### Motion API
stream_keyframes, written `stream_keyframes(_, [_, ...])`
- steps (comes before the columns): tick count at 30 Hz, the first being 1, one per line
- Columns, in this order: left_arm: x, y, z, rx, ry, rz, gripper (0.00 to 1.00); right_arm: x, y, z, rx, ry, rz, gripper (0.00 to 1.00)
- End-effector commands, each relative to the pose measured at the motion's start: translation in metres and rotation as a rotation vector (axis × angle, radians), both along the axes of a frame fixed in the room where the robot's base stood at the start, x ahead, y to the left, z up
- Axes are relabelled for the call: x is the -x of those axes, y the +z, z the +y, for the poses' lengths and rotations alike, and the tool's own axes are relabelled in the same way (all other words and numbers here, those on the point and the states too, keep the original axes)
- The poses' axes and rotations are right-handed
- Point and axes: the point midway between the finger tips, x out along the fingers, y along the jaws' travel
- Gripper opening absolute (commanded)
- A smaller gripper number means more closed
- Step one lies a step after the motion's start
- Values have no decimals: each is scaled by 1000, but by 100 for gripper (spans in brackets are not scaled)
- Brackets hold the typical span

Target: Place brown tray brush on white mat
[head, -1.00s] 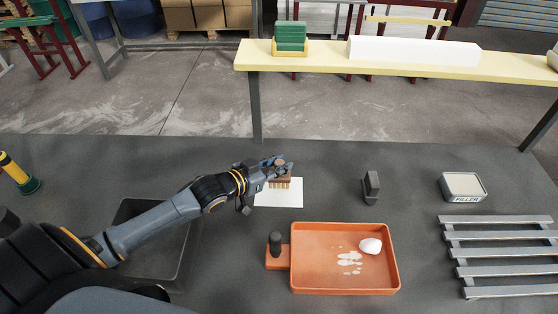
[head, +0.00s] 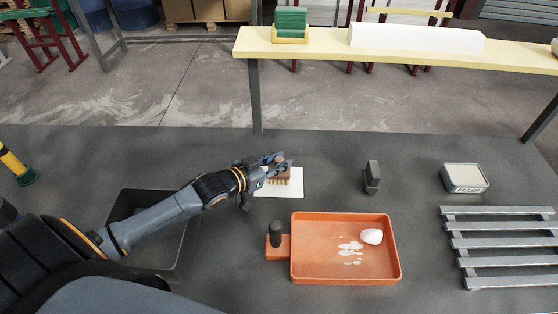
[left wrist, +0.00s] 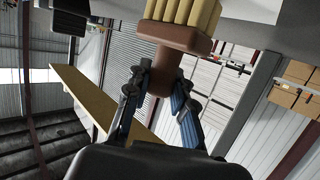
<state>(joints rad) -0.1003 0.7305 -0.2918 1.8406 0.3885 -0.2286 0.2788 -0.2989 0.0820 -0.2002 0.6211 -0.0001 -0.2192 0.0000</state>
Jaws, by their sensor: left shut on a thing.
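The brown brush (head: 280,174) with tan bristles is at the white mat (head: 292,188) in the head view, bristles facing down. My left gripper (head: 279,160) is shut on the brush's upright handle. In the left wrist view the brush (left wrist: 182,38) sits between the fingers of the left gripper (left wrist: 160,88). The white mat (left wrist: 258,10) shows beside the bristles at the top of that view. Whether the bristles touch the mat cannot be told. My right gripper is not in view.
An orange tray (head: 397,262) with white patches and a white lump (head: 371,236) lies in front of the mat. A dark block (head: 371,177), a filler tin (head: 464,178) and a slatted rack (head: 500,253) stand to the right. A dark bin (head: 150,262) lies under my left arm.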

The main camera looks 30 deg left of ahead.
Motion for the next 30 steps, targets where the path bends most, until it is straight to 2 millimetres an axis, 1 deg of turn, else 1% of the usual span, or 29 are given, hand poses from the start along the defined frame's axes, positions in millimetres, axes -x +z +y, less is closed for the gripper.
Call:
stream_keyframes(5, [0, -4, 0, 0, 0, -1, 0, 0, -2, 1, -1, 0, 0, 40])
stream_keyframes(6, [0, -4, 0, 0, 0, -1, 25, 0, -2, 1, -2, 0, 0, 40])
stream_keyframes(8, [0, -3, 0, -1, 0, -1, 38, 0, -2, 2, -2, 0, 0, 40])
stream_keyframes(9, [0, -3, 0, -1, 0, -1, 46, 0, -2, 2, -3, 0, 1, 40])
stream_keyframes(10, [0, -3, 0, 0, 0, -1, 50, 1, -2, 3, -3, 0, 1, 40])
stream_keyframes(16, [0, -4, 0, 0, 0, -1, 50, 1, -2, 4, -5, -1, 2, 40])
stream_keyframes(17, [0, -4, 0, 0, 0, 1, 52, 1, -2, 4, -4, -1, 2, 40])
stream_keyframes(18, [0, -4, 0, 0, 0, 1, 60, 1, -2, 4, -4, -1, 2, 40])
stream_keyframes(19, [0, -4, 0, 0, 0, 1, 65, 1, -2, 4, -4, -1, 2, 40])
stream_keyframes(26, [0, -4, 0, 0, 0, 1, 65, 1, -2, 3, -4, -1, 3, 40])
stream_keyframes(30, [3, -3, 1, 0, 0, 1, 65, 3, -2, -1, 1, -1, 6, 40])
